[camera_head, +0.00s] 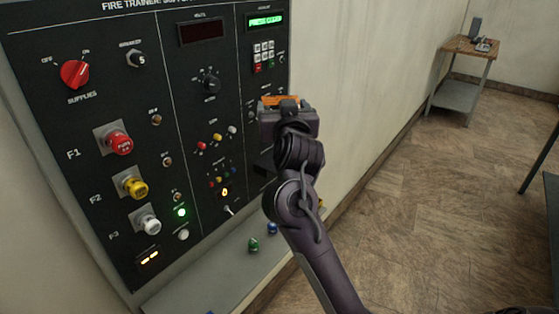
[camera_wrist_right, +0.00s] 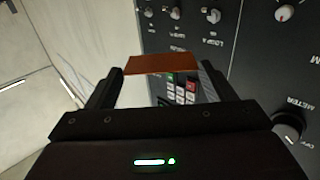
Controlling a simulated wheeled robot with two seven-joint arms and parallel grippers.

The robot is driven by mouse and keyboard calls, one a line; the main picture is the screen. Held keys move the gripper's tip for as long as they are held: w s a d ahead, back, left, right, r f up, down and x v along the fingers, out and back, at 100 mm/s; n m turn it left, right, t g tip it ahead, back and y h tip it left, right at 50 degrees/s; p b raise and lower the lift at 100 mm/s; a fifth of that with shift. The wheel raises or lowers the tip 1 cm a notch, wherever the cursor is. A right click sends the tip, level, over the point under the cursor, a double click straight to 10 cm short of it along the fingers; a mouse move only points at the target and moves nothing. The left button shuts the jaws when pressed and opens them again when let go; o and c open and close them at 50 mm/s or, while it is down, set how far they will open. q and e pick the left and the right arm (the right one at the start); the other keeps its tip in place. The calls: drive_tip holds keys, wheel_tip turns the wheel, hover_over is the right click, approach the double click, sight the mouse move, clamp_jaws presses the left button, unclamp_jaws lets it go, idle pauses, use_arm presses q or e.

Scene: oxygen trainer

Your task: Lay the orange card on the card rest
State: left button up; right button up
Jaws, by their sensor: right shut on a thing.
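The orange card (camera_head: 282,100) is held at the fingertips of my right gripper (camera_head: 287,108), in front of the right side of the trainer panel. In the right wrist view the card (camera_wrist_right: 162,63) spans between the two fingers of the gripper (camera_wrist_right: 158,80), with the panel keypad partly behind it. My right gripper is shut on the card. I cannot make out the card rest in either view; my right gripper and arm hide part of the panel. My left gripper is not in view.
The panel (camera_head: 190,120) carries a red supplies knob (camera_head: 75,73), several large push buttons, a keypad (camera_head: 264,52) and a lit green display (camera_head: 265,20). A grey ledge (camera_head: 215,290) below holds small coloured pieces. A small table (camera_head: 467,48) stands far right; the floor between is clear.

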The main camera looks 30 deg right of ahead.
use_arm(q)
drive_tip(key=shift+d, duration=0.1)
use_arm(e)
wheel_tip(320, 180, down, 19)
drive_tip(key=shift+r, duration=0.2)
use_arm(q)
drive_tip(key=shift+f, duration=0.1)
use_arm(e)
drive_tip(key=shift+s+f, duration=0.1)
drive_tip(key=o, duration=0.9)
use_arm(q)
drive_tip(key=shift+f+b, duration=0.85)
use_arm(e)
drive_tip(key=v, duration=1.2)
